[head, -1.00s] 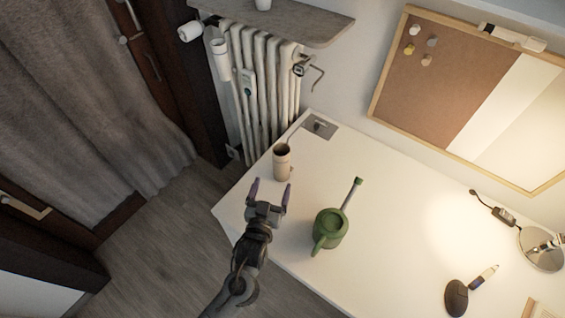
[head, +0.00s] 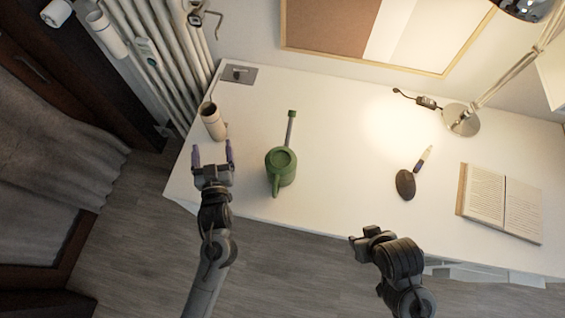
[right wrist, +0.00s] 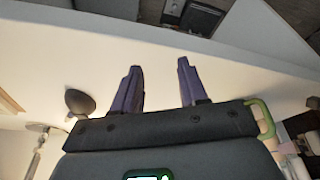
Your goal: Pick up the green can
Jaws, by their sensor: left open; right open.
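The green can (head: 281,167), a watering can with a long spout pointing to the back and a handle at the front, stands on the white desk left of centre. Part of its green handle shows at the right in the right wrist view (right wrist: 264,118). My left gripper (head: 212,151) is open and empty, left of the can, its fingers pointing toward a beige cup. My right gripper (head: 363,243) is at the desk's front edge, right of the can and apart from it. Its two purple fingers are spread with nothing between them in the right wrist view (right wrist: 158,72).
The beige cup (head: 213,124) stands just beyond my left fingertips. A dark oval object (head: 405,184), a pen (head: 424,158), an open book (head: 502,203) and a lamp base (head: 460,121) are on the right.

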